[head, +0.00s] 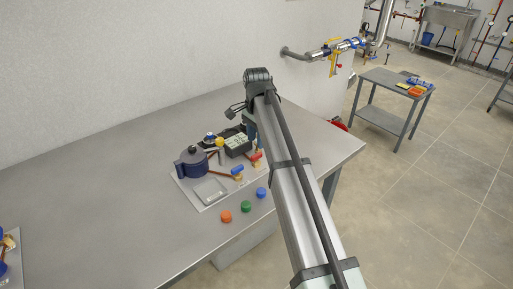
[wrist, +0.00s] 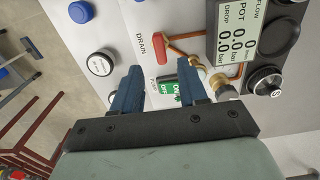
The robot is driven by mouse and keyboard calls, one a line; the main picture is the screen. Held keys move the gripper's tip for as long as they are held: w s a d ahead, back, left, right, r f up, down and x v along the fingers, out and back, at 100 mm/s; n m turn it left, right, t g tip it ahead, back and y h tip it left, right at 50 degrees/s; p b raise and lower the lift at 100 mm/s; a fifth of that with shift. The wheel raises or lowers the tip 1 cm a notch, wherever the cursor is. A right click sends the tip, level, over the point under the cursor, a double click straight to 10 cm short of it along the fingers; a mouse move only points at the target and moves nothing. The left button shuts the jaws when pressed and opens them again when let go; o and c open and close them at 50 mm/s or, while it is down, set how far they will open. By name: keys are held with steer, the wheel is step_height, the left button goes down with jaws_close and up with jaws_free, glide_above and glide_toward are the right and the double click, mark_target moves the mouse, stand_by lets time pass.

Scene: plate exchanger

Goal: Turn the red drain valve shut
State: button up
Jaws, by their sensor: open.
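The red drain valve handle (wrist: 159,51) shows in the wrist view as a short red bar beside the printed word DRAIN. A copper pipe runs from its side. My gripper (wrist: 159,68) is open, with its two blue fingers apart. In the picture the red handle lies just beyond the fingertips, roughly centred between them, and nothing is held. I cannot tell how far the fingertips are from the handle in depth. In the head view my gripper (head: 248,128) is over the rig at the back of the bench, and the arm partly hides that area.
A green ON switch (wrist: 166,88) shows between the fingers. A brass fitting (wrist: 222,86) is close to the right finger. A display (wrist: 243,30) and a round white-faced part (wrist: 101,64) flank the handle.

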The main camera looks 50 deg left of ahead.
mark_target(257, 154)
step_height(257, 154, up, 8)
steer(key=shift+f, duration=0.15)
stand_by(0.6)
